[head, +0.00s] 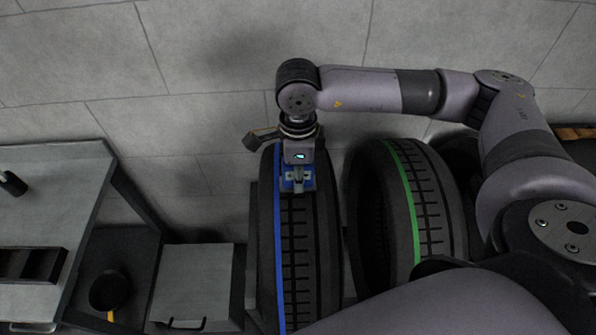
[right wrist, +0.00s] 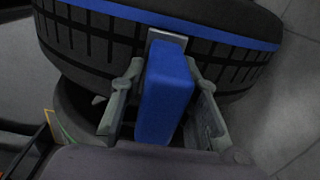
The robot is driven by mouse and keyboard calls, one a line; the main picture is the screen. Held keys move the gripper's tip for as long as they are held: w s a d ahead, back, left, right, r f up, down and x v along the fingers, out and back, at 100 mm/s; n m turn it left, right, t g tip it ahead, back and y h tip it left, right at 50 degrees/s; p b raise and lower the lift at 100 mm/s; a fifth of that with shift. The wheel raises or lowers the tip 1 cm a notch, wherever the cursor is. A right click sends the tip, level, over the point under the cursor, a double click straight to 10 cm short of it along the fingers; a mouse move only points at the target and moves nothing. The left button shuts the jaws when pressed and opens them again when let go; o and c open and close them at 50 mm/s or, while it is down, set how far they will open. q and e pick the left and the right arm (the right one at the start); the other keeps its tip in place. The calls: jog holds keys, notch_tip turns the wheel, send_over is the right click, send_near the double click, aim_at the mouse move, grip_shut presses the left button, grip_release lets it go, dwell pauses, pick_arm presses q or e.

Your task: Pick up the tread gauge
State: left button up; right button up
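The tread gauge (right wrist: 167,95) is a blue block with a grey metal end. It is at the tread of the blue-striped tyre (head: 300,255); I cannot tell whether it touches the rubber. In the right wrist view the fingers of my right gripper (right wrist: 164,95) lie along both sides of the block, with their tips close in against it. In the head view the right gripper (head: 297,180) points down over the top of this tyre, and blue parts of the gauge (head: 284,185) show around the fingers. My left gripper is not in view.
A green-striped tyre (head: 437,205) stands upright close on the right. At the left are a grey table (head: 60,190) with a dark tray (head: 30,265), and a grey cabinet (head: 195,280). A dark round-headed tool (head: 108,290) lies between them.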

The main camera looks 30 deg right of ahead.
grip_shut()
jog(key=shift+r, duration=0.1)
